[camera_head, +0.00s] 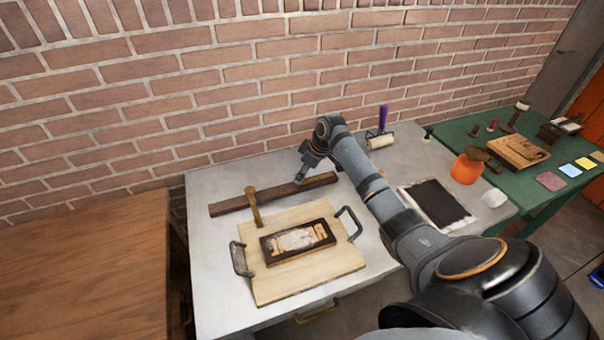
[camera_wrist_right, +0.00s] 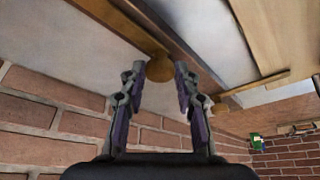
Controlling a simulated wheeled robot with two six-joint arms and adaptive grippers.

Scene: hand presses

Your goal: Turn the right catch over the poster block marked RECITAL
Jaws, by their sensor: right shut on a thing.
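The poster block (camera_head: 297,241), a dark-edged block with a pale, worn face, lies on a light wooden board (camera_head: 285,287); its lettering is too small to read. Behind it runs a dark wooden rail (camera_head: 231,208). The right catch (camera_head: 322,180), a brown bar, lies along the rail's right end, not over the block. The left catch (camera_head: 254,207) points across the rail towards the board. My right gripper (camera_head: 302,180) is shut on the right catch's round end (camera_wrist_right: 159,67), which sits between its fingers (camera_wrist_right: 160,88) in the wrist view. My left gripper is not in view.
Black handles (camera_head: 240,259) (camera_head: 349,224) stand at both sides of the board. A purple-handled roller (camera_head: 380,137) and a dark slab (camera_head: 437,203) are to the right. A brick wall (camera_head: 200,85) rises behind.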

